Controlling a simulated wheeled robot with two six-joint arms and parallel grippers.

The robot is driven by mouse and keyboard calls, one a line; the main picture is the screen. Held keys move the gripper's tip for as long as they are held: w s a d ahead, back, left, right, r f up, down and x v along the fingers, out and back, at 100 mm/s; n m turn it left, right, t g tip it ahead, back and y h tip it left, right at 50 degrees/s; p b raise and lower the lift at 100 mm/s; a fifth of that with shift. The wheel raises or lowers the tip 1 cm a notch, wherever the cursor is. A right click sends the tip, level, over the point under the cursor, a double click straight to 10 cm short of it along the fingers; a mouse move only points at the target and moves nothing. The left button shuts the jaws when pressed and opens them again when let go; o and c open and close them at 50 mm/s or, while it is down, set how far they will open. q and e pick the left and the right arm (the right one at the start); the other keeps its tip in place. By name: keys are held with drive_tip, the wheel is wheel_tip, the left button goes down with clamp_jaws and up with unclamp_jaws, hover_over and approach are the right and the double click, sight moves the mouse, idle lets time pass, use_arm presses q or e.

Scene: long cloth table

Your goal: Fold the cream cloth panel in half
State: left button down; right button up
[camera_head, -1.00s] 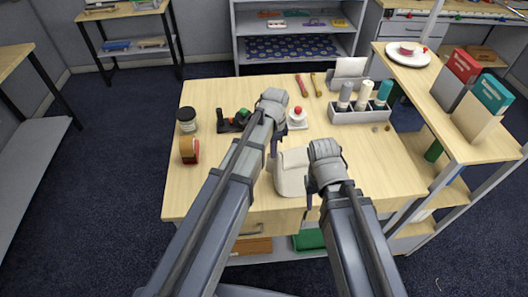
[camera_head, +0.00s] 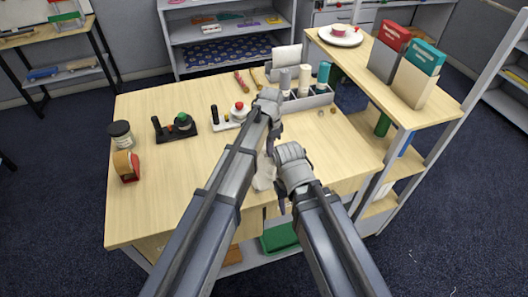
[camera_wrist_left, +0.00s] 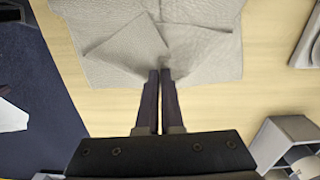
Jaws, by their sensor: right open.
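The cream cloth panel (camera_head: 263,172) lies near the table's front edge, mostly hidden behind my arms in the head view. In the left wrist view the cloth (camera_wrist_left: 205,40) looks pale grey, with creases and a raised corner flap on the left. My left gripper (camera_head: 272,147) is over the cloth. In its wrist view its fingertips (camera_wrist_left: 160,73) are close together on the cloth's edge, with cloth bunched between them. My right gripper (camera_head: 283,205) is open at the table's front edge, beside the cloth; its fingertips are partly hidden.
A grey holder with bottles (camera_head: 305,100) stands at the back right of the table (camera_head: 170,195). A dark-lidded jar (camera_head: 121,135), a red tape dispenser (camera_head: 127,167) and two small devices stand on the left. A raised shelf (camera_head: 420,110) borders the right.

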use_arm(q)
drive_tip(key=shift+w+d+f+b, duration=0.3)
drive_tip(key=shift+d+f+b, duration=0.1)
drive_tip(key=shift+d+f, duration=0.25)
drive_tip(key=shift+a, duration=0.1)
unclamp_jaws()
idle(0.9)
drive_tip(key=shift+w+d, duration=0.2)
drive_tip(key=shift+d, duration=0.3)
wheel_tip(320, 180, up, 9)
drive_tip(key=p, duration=0.9)
